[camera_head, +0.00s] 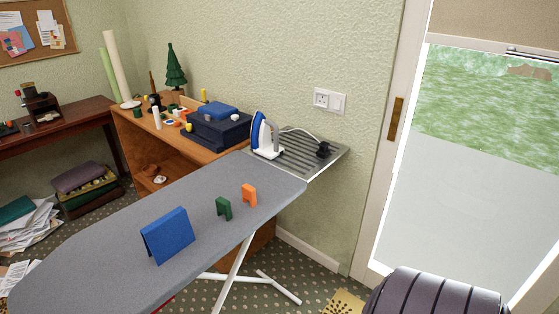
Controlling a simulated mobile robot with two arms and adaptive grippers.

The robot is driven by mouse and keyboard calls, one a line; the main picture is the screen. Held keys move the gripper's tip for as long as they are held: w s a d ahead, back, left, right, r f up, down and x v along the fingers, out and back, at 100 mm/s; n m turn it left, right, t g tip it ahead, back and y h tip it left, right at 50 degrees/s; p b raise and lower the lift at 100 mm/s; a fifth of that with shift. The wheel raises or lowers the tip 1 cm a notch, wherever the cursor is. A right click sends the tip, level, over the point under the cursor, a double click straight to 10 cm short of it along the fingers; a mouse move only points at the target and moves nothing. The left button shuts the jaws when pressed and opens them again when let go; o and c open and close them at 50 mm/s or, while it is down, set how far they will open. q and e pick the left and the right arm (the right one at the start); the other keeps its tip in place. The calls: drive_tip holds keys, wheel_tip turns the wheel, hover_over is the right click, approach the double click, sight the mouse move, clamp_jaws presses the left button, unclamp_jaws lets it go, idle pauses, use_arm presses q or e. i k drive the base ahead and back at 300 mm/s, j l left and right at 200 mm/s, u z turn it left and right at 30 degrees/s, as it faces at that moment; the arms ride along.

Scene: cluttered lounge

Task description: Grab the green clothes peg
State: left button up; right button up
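A small green clothes peg (224,208) stands on the grey ironing board (110,240), near its right part. An orange peg (249,195) of similar shape stands just behind it to the right, apart from it. A larger blue folded item (168,236) stands to the left of the green peg. Neither of my grippers shows in the head view.
An iron (264,136) stands on the ribbed rest (312,150) at the board's far end. A wooden shelf (135,128) with boxes and small items is behind the board. A dark rounded padded seat (435,292) is at the lower right, near the door.

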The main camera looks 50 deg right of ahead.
sight(222, 205)
drive_tip(key=z, duration=1.2)
